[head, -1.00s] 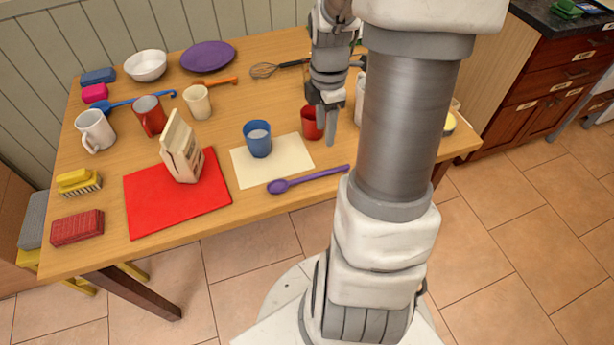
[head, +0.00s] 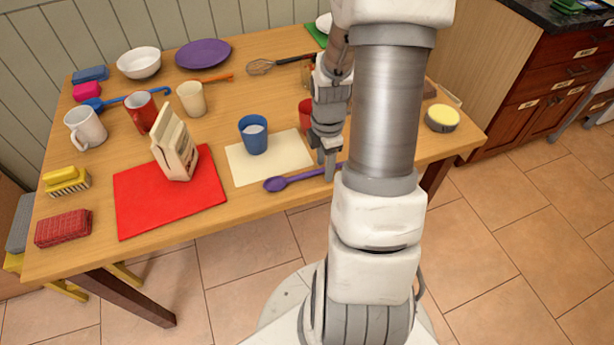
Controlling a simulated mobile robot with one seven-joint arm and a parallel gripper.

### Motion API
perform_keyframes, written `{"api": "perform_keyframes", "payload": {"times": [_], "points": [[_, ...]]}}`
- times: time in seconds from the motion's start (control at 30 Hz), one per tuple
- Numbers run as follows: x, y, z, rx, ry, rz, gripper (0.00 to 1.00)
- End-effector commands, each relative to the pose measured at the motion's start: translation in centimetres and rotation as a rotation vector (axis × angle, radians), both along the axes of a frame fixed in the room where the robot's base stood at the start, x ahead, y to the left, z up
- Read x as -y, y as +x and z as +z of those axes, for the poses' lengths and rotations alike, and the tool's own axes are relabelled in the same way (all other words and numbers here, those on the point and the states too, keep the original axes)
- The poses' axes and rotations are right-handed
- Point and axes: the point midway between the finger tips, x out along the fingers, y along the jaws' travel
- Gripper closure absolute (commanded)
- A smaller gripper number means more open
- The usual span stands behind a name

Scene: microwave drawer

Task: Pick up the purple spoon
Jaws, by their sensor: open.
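The purple spoon (head: 290,181) lies on the wooden table near its front edge, bowl to the left and handle running right. Its bowl end sits just below the cream mat. My gripper (head: 329,170) is open and points down at the right part of the spoon's handle. The fingertips look close to the handle, but I cannot tell whether they touch it or straddle it. The far end of the handle is hidden behind my gripper and arm.
A blue cup (head: 254,140) stands on the cream mat (head: 240,172), left of my gripper. A red cup (head: 305,112) is partly hidden behind my gripper. A paper bag (head: 176,150) stands on a red mat (head: 150,215). A round yellow-topped tin (head: 442,118) sits at the right.

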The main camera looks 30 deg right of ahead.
Motion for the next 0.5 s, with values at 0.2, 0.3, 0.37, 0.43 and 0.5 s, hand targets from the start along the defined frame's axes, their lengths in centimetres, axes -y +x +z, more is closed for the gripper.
{"api": "perform_keyframes", "payload": {"times": [0.2, 0.3, 0.37, 0.43, 0.5], "points": [[0.0, 0.01, -0.06, 0.0, 0.0, 0.0, 0.47], [-0.01, 0.01, -0.05, 0.0, 0.0, 0.0, 0.64], [0.0, 0.02, -0.04, 0.0, 0.0, 0.0, 0.74], [0.0, 0.02, -0.04, 0.0, 0.0, 0.0, 0.87], [0.0, 0.02, -0.04, 0.001, 0.0, 0.0, 1.0]]}}
